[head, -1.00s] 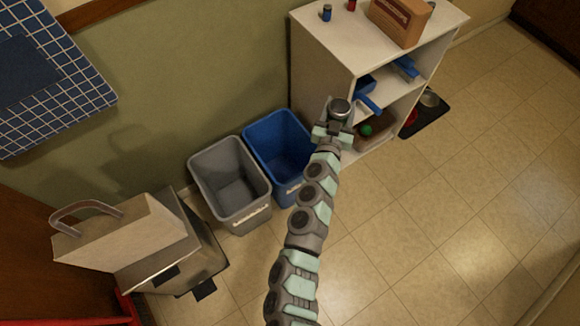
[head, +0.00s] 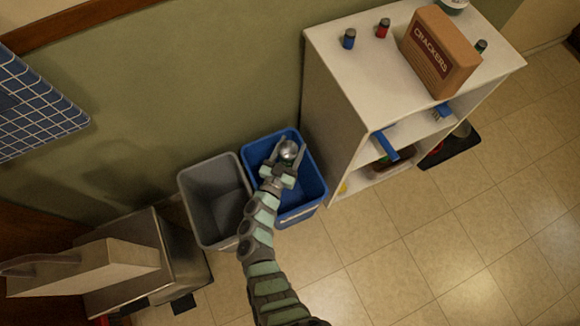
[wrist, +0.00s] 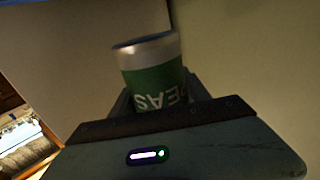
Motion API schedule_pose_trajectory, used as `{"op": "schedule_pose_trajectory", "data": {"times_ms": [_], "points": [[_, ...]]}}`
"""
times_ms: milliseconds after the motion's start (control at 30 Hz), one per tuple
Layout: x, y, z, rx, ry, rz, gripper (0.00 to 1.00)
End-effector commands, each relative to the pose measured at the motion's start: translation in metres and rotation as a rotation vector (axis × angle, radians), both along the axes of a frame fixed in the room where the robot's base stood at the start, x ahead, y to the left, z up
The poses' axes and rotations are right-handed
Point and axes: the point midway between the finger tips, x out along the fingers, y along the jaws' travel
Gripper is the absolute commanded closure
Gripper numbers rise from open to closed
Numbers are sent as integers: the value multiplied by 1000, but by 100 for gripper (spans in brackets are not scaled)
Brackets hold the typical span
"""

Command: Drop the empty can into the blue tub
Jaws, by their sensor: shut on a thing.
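The can (head: 289,150) is held between the fingers of my gripper (head: 287,158), which is shut on it. In the wrist view the can (wrist: 153,75) has a green label with white letters, partly reading "EAS", and a bare metal end; its lower part is hidden by the gripper. The blue tub (head: 312,195) stands on the floor against the wall. In the head view the gripper and can overlap the tub's opening; the can's exact height over the rim is hard to tell.
A grey bin (head: 205,235) stands left of the tub. A white shelf (head: 335,80) stands to the right, with a crackers box (head: 440,52) and small bottles on top.

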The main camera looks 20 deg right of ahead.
Motion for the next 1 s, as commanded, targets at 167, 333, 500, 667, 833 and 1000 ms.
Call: {"op": "schedule_pose_trajectory", "data": {"times_ms": [167, 333, 500, 667, 833, 1000], "points": [[0, 0, -21, 1, 0, 0, 85], [0, 0, -42, 1, 1, 1, 85], [0, 0, -55, -1, 1, 0, 85], [0, 0, -56, 0, 0, 0, 85], [0, -1, -55, 0, 0, 0, 85], [0, -1, -55, 1, 1, 0, 32]]}}
